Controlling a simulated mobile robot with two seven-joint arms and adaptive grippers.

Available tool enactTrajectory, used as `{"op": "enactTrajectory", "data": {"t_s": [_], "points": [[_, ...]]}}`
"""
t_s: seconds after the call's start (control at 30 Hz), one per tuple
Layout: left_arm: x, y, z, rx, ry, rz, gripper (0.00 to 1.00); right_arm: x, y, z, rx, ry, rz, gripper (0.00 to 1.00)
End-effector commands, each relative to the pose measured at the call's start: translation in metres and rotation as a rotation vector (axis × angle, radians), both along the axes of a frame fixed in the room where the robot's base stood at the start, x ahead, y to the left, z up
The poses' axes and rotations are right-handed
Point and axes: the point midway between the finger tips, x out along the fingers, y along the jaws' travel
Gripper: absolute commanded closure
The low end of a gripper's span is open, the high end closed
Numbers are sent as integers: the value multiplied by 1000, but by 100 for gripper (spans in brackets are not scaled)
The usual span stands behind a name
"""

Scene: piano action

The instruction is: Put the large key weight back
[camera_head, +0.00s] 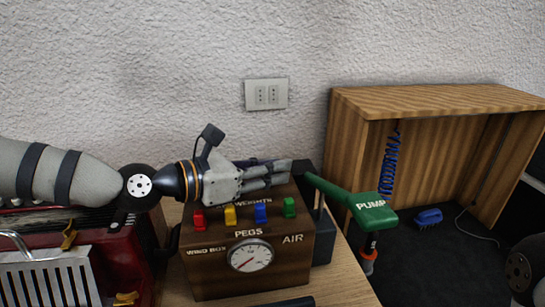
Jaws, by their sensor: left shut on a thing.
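My left gripper (292,172) reaches in from the left, over the top of a wooden box (210,276) marked "WEIGHTS" and "PEGS". Red (199,219), yellow (230,216), blue (261,213) and green (289,207) pegs stand along the box's front edge. My right gripper is not in view.
A green pump handle (376,216) is close to the right of the left fingertips. A round gauge (250,256) is on the box front. An open wooden case (440,98) with a blue coil (390,165) and blue brush (429,217) is at right. A red machine (115,255) is at left.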

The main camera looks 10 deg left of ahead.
Motion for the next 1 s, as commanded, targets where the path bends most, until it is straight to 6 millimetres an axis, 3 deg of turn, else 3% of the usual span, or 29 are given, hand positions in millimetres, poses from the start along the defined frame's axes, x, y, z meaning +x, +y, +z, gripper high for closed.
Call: {"op": "enactTrajectory", "data": {"t_s": [0.37, 1.0], "points": [[0, 0, 3, -1, -6, 0, 100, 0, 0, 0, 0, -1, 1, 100], [0, 0, -11, 1, -5, 0, 100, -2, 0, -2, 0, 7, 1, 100]]}}
